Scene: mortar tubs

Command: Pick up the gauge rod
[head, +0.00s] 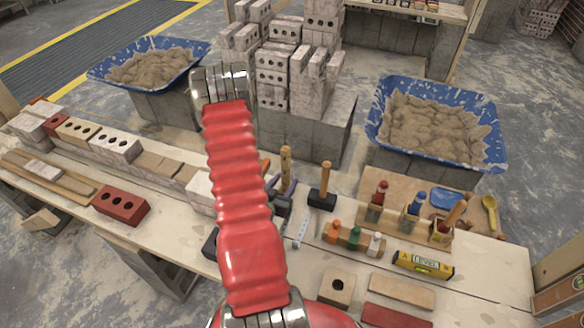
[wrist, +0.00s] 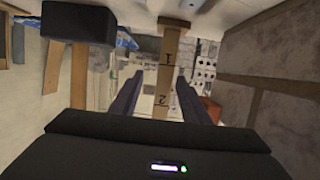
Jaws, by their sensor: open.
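The gauge rod is a wooden strip marked 1 and 2. In the wrist view the gauge rod (wrist: 168,68) runs down from a small dark foot and passes between my fingers, closer to the right one. I cannot tell whether it touches that finger. In the head view the upper part of the gauge rod (head: 286,158) stands upright just right of my red arm. My gripper (wrist: 159,78) is open around the rod's line. In the head view my gripper (head: 281,187) is partly hidden by my arm, and the rod's lower part is hidden too.
A black-headed mallet (head: 323,195) stands close right of the rod, also in the wrist view (wrist: 77,21). Blue mortar tubs (head: 375,135) stand behind.

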